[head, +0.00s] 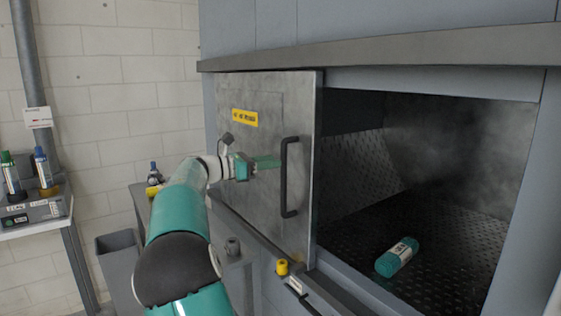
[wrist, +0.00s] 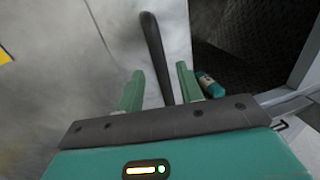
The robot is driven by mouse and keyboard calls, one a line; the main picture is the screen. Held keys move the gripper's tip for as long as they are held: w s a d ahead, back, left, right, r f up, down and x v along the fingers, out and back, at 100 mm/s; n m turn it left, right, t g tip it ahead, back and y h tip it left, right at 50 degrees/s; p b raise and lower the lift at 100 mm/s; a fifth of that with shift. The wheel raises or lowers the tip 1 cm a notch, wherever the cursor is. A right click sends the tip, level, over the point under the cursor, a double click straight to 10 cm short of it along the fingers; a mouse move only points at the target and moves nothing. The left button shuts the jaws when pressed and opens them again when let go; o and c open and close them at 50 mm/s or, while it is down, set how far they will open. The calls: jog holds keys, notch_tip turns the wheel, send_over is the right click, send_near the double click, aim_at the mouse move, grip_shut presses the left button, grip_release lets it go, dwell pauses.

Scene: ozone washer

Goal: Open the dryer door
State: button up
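The dryer door (head: 265,205) is a grey metal panel at the left of the dark chamber, with the chamber open to its right. A black vertical bar handle (head: 285,195) is on its right side. My gripper (head: 278,161) is level with the handle's upper part. In the wrist view my gripper's green fingers (wrist: 159,80) are apart, with the handle (wrist: 153,45) running between them in the picture. Gaps show between the bar and both fingers. Whether either finger touches the bar cannot be told.
A yellow knob (head: 282,267) is below the door. A grey bin (head: 118,265) and a shelf with bottles (head: 35,215) stand at the left.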

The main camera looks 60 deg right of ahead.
jog(key=v, duration=0.8)
jog(key=shift+w+a, duration=0.2)
jog(key=shift+a, duration=0.15)
jog(key=s+a+f+m+t+y, duration=0.3)
jog(key=s+a+f+t+y, duration=0.2)
jog(key=a, duration=1)
jog(key=s+a+f+m+t+y, duration=0.4)
jog(key=a+f, duration=0.4)
jog(key=a, duration=0.8)
jog(key=s+a+f+m+t+y, duration=0.4)
jog(key=s+a+f+t, duration=0.3)
jog(key=a, duration=0.9)
jog(key=shift+s+f+y, duration=0.25)
jog(key=shift+s+y, duration=0.25)
jog(key=shift+y, duration=0.4)
